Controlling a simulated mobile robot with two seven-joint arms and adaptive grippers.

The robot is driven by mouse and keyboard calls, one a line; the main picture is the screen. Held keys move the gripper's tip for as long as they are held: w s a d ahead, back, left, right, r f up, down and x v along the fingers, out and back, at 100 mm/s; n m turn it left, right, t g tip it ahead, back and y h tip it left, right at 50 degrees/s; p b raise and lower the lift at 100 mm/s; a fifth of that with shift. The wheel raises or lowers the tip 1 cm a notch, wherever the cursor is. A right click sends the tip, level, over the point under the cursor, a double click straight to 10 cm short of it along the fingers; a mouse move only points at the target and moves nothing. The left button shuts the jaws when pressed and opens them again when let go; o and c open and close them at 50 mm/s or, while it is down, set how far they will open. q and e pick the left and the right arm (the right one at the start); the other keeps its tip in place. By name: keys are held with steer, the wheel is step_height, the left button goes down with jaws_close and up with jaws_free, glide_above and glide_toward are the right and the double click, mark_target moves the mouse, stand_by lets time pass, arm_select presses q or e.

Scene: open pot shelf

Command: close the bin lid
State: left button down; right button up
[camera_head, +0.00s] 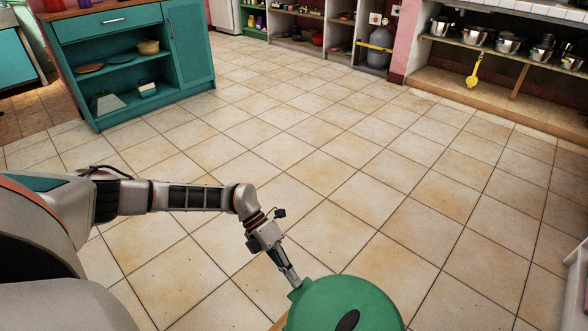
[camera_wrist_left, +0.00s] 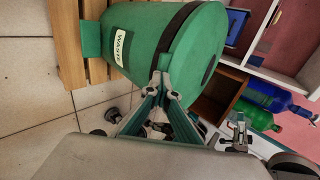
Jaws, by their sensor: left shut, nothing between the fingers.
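The green bin (camera_wrist_left: 150,38) stands on wooden slats and carries a "WASTE" label; the left wrist view shows it turned sideways. Its round green lid (camera_head: 335,300) has a dark oval on top and lies over the bin's mouth. A dark band runs between lid and body; I cannot tell if the lid is fully seated. My left gripper (camera_head: 293,280) is shut and empty, its tips at the lid's edge, touching or very close. The tips also show against the bin near the band in the left wrist view (camera_wrist_left: 161,80). A small grey part in that view looks like my right gripper (camera_wrist_left: 238,132), its jaws unclear.
The wooden slats (camera_wrist_left: 68,40) are under the bin. Blue and green bottles (camera_wrist_left: 265,97) stand by a shelf in the left wrist view. A teal cabinet (camera_head: 187,45) is at the back left and a pot shelf (camera_head: 450,75) at the back right. The tiled floor between is clear.

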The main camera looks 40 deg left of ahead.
arm_select(q)
steer(key=shift+s+d, duration=0.1)
steer(key=shift+d, duration=0.1)
